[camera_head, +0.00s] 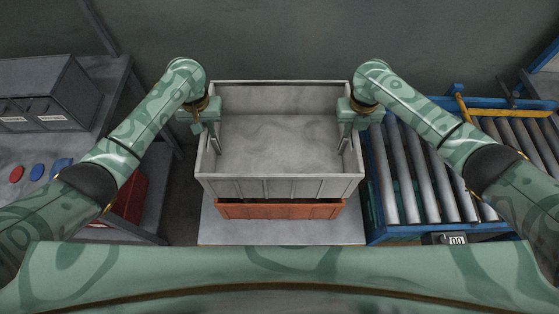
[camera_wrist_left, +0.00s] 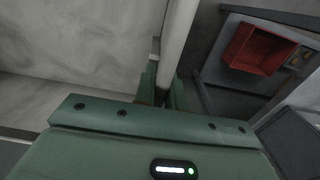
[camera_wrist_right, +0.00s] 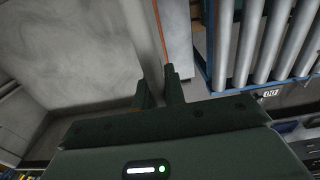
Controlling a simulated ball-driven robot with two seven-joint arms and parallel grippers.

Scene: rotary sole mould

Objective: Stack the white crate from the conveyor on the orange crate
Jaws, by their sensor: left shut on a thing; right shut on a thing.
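The white crate (camera_head: 265,188) is a large, empty, open box in the middle of the head view, directly above the orange crate (camera_head: 280,210). Only the orange crate's front strip shows below it; the rest is hidden, and I cannot tell whether the two touch. My left gripper (camera_head: 212,145) is shut on the white crate's left wall, also in the left wrist view (camera_wrist_left: 160,95). My right gripper (camera_head: 344,145) is shut on its right wall, also in the right wrist view (camera_wrist_right: 160,95). The conveyor (camera_head: 410,185) to the right shows bare rollers.
The orange crate is over a light grey platform (camera_head: 280,232). A grey shelf with bins (camera_head: 45,95), red and blue discs (camera_head: 37,171) and a red box (camera_head: 130,197) stands on the left. The conveyor's blue frame is close on the right.

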